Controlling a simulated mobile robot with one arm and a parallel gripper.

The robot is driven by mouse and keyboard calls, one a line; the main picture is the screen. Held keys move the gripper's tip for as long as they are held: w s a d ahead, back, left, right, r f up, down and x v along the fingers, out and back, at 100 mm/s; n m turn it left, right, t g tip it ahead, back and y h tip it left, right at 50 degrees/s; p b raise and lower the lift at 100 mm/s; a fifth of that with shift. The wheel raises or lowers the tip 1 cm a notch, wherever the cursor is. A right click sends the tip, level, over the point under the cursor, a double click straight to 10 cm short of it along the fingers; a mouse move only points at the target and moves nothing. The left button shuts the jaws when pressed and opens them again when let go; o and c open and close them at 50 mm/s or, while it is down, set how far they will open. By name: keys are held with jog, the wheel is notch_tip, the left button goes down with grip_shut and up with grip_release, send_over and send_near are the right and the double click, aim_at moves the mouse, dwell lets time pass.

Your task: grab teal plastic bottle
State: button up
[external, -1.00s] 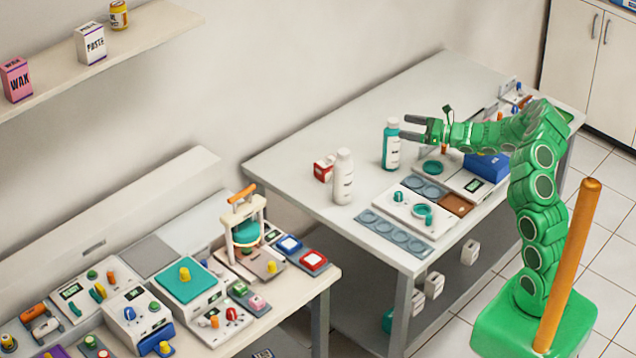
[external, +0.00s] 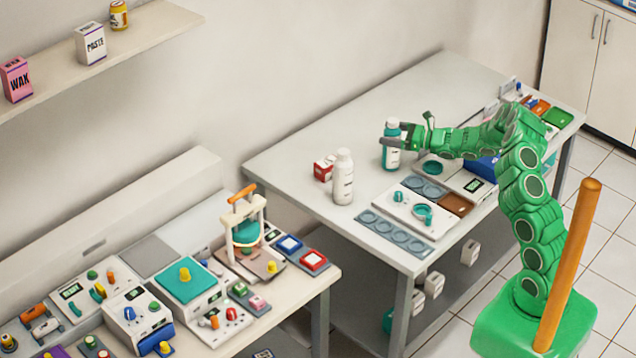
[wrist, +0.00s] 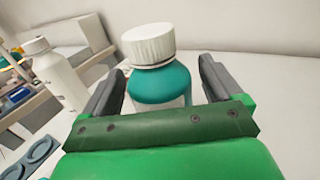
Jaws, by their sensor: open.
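The teal plastic bottle (external: 391,148) has a white cap and a pale label, and stands upright on the grey table. My gripper (external: 394,143) is at the bottle's upper part, coming from the right. In the wrist view the teal bottle (wrist: 160,84) stands between the two open dark fingers of my gripper (wrist: 158,88). Gaps show between the fingers and the bottle on both sides. The bottle's lower part is hidden behind my gripper's green palm in the wrist view.
A white bottle (external: 343,177) stands to the left, with a small red box (external: 324,168) behind it. A grey tray with round wells (external: 394,232) and a white device (external: 411,207) lie in front. The table's back left is clear.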

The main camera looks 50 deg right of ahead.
jog(key=shift+w+a, duration=0.35)
jog(key=shift+w, duration=0.3)
grip_shut()
